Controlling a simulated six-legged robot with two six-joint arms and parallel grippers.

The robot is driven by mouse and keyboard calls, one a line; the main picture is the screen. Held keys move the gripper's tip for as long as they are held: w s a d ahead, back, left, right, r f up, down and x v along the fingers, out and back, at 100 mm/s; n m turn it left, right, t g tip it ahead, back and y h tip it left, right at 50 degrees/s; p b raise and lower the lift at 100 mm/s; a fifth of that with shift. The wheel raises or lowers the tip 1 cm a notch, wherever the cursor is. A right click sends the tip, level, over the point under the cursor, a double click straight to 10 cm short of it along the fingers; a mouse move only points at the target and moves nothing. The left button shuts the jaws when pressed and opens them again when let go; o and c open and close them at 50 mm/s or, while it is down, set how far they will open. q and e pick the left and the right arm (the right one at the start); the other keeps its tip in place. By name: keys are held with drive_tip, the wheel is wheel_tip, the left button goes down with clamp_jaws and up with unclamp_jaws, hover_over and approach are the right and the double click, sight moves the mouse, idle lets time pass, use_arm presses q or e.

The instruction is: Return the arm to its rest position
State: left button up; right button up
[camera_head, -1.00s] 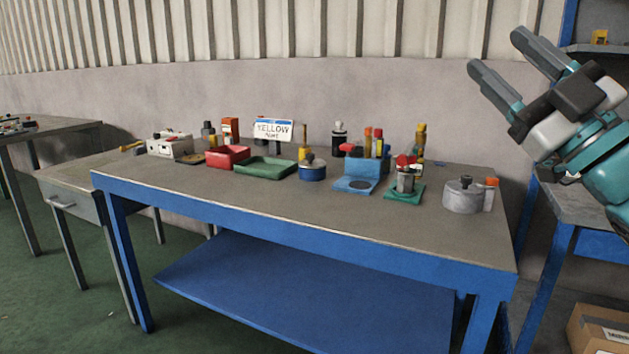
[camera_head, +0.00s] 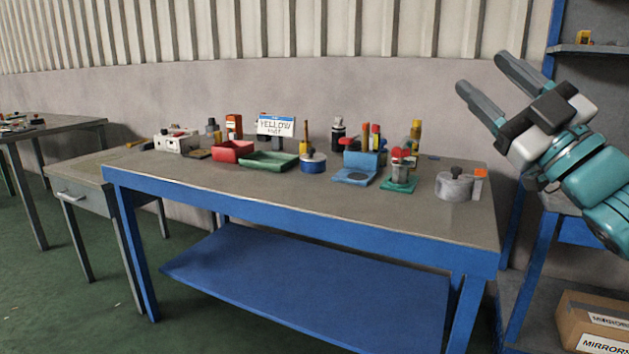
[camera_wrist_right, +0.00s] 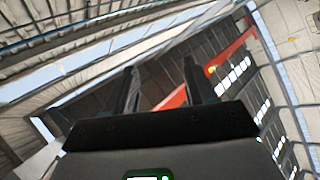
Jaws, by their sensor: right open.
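My right gripper (camera_head: 490,82) is raised at the right of the head view, above and to the right of the blue workbench (camera_head: 300,207). Its two grey fingers are apart, point up and to the left, and hold nothing. In the right wrist view the fingers (camera_wrist_right: 161,90) are also apart, with only the roof and high wall of the hall behind them. My left gripper is not in view.
The bench top holds a red tray (camera_head: 232,151), a green tray (camera_head: 268,161), a blue pot (camera_head: 313,161), a blue stand (camera_head: 356,171) and a grey pot (camera_head: 454,185). A shelf unit (camera_head: 590,49) stands at the right, with a cardboard box (camera_head: 590,322) low down.

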drive_tip(key=w+a+f+m+g+h, duration=0.1)
drive_tip(key=w+f+m+h, duration=0.1)
drive_tip(key=w+f, duration=0.6)
drive_tip(key=w+a+f+m+g+h, duration=0.1)
drive_tip(key=w+f+m, duration=0.15)
drive_tip(key=f, duration=0.85)
drive_tip(key=s+a+f+m+g+h, duration=0.1)
drive_tip(key=a+f+m+g+h, duration=0.2)
drive_tip(key=f, duration=1.7)
drive_tip(key=s+a+f+m+g+h, duration=0.15)
drive_tip(key=f+m+g, duration=0.3)
drive_tip(key=f, duration=1.45)
drive_tip(key=s+a+f+m+g, duration=0.1)
drive_tip(key=s+f, duration=0.3)
drive_tip(key=f, duration=0.2)
drive_tip(key=s+a+f+m+g, duration=0.1)
drive_tip(key=s+f+m+g, duration=0.1)
drive_tip(key=s+f, duration=0.4)
drive_tip(key=s+a+f+m+g+h, duration=0.1)
drive_tip(key=s+f+g, duration=0.35)
drive_tip(key=s, duration=0.65)
drive_tip(key=s+a+f+m+g+h, duration=0.1)
drive_tip(key=s+f+m+g, duration=0.3)
drive_tip(key=s, duration=0.8)
wheel_tip(320, 180, up, 25)
drive_tip(key=n+p, duration=0.2)
drive_tip(key=p, duration=2.4)
drive_tip(key=shift+w+t+p, duration=0.3)
drive_tip(key=shift+w+t, duration=0.05)
drive_tip(key=shift+t, duration=0.05)
